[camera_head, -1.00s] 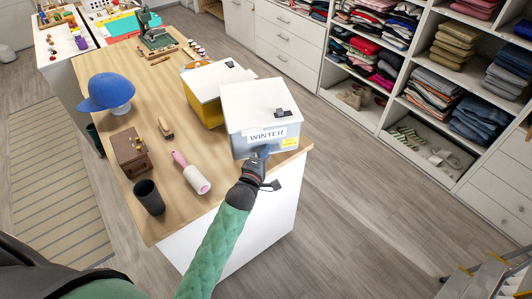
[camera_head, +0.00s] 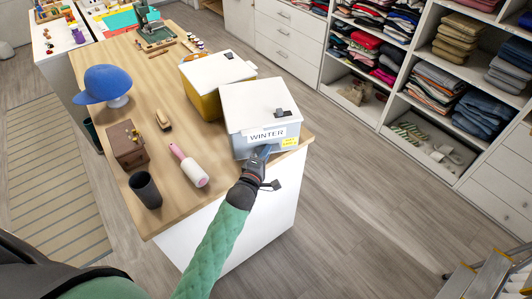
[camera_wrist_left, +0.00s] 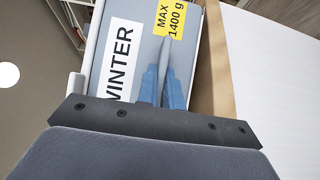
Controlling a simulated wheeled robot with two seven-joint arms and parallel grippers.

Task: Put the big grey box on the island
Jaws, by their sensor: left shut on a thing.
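The big grey box (camera_head: 243,143) has a white lid and a WINTER label. It is at the near right corner of the wooden-topped island (camera_head: 180,222). It seems to rest on the top, though its underside is hidden. My left gripper (camera_head: 263,152) is at the front face of the box, below the label. In the left wrist view the blue fingers (camera_wrist_left: 164,88) are close together against the grey box (camera_wrist_left: 150,50), beside the yellow MAX 1400 g sticker. My right gripper is not in view.
A yellow box with a white lid (camera_head: 217,70) stands just behind. A lint roller (camera_head: 189,166), brush (camera_head: 163,121), brown box (camera_head: 128,146), dark cup (camera_head: 145,190) and blue cap (camera_head: 103,85) are on the island. Clothes shelves (camera_head: 420,90) are at right. Floor between is clear.

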